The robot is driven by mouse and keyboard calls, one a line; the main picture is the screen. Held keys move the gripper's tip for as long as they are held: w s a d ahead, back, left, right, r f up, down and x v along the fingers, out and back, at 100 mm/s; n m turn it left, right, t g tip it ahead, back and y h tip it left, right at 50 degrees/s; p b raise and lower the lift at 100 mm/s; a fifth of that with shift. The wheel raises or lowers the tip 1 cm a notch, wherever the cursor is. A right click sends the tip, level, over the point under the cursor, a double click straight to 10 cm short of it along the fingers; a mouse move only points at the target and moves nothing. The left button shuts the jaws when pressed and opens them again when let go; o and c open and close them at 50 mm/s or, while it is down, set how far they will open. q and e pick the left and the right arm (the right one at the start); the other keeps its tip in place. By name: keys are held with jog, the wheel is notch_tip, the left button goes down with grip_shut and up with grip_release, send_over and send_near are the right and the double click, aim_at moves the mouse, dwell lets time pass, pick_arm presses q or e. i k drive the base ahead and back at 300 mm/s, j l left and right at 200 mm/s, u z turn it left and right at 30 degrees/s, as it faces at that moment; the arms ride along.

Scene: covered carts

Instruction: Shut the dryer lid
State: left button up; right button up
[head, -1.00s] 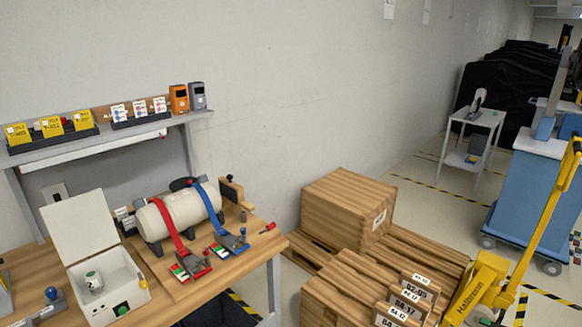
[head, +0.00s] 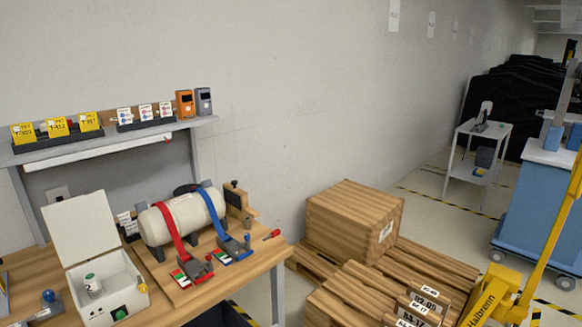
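The dryer is a white box (head: 128,299) on the wooden workbench at the lower left of the head view. Its white lid (head: 80,227) stands open, raised upright at the back of the box. A small white container with a green mark (head: 93,284) is inside the box. A green button (head: 120,314) is on the box's front. Neither of my grippers is in view.
Right of the dryer, a cream cylinder (head: 168,222) is strapped with red and blue belts on the bench (head: 262,262). A shelf with yellow boxes (head: 57,127) hangs above. Wooden crates and pallets (head: 352,222) stand right of the bench, with a yellow lift (head: 490,296) beyond.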

aim_at(82, 228)
jog(key=u, duration=1.25)
jog(key=i+j, duration=0.15)
jog(key=j, duration=0.15)
jog(key=i+j+z, duration=0.1)
jog(key=j, duration=0.25)
jog(key=i+j+z, duration=0.1)
jog(key=i+j, duration=0.3)
jog(key=j, duration=0.25)
jog(key=i+j+z, duration=0.1)
jog(key=j, duration=0.25)
